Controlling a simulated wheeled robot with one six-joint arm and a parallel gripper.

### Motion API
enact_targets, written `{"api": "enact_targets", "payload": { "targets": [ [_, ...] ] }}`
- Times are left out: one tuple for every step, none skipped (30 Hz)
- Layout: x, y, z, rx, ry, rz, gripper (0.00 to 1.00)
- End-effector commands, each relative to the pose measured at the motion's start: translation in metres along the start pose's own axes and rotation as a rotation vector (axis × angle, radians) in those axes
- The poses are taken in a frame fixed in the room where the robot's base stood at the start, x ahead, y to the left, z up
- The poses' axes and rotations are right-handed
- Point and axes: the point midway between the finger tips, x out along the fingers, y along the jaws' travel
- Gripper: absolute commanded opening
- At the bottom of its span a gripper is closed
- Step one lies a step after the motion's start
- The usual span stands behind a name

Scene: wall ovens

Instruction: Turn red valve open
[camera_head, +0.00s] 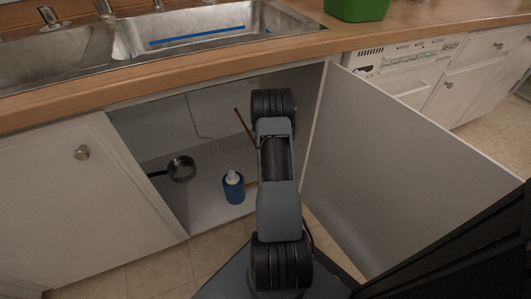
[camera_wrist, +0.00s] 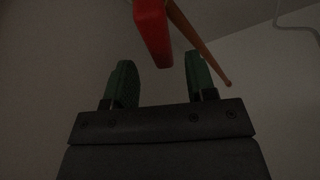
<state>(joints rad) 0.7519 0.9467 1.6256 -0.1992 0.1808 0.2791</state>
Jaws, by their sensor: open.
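A red bar-shaped part, seemingly the red valve (camera_wrist: 152,32), shows at the top of the wrist view and is cut off by its upper edge. I cannot tell how far the valve is from the fingertips. In the head view my arm reaches into the open cabinet under the sink and hides both the gripper and the valve.
A brown stick (camera_wrist: 202,45) slants just right of the valve; a similar stick (camera_head: 243,124) shows in the cabinet. A blue container (camera_head: 233,188) and a pan (camera_head: 181,169) stand on the cabinet floor. The open cabinet door (camera_head: 400,165) is right of my arm.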

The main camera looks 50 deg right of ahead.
Motion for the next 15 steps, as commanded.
{"api": "enact_targets", "payload": {
  "targets": [
    [0.010, 0.001, 0.002, 0.000, -0.001, 0.000, 0.51],
    [0.013, 0.001, 0.002, -0.001, 0.000, 0.000, 0.51],
    [0.016, 0.001, 0.002, -0.001, 0.000, 0.000, 0.51],
    [0.019, 0.001, 0.003, -0.001, 0.000, 0.000, 0.51],
    [0.021, 0.001, 0.003, -0.002, -0.001, 0.000, 0.51],
    [0.023, 0.002, 0.003, -0.002, -0.001, 0.000, 0.51],
    [0.024, 0.002, 0.003, -0.002, 0.000, 0.000, 0.51],
    [0.025, 0.002, 0.003, -0.002, 0.000, 0.000, 0.51],
    [0.026, 0.002, 0.003, -0.002, 0.001, 0.000, 0.51],
    [0.027, 0.002, 0.003, -0.002, 0.001, -0.001, 0.51],
    [0.027, 0.002, 0.003, -0.002, 0.001, -0.001, 0.51],
    [0.027, 0.002, 0.003, -0.002, 0.001, -0.001, 0.51],
    [0.028, 0.002, 0.003, -0.003, 0.001, -0.001, 0.51],
    [0.028, 0.002, 0.003, -0.003, 0.000, -0.001, 0.51],
    [0.027, 0.001, 0.003, -0.003, 0.000, -0.001, 0.51]
  ]
}}
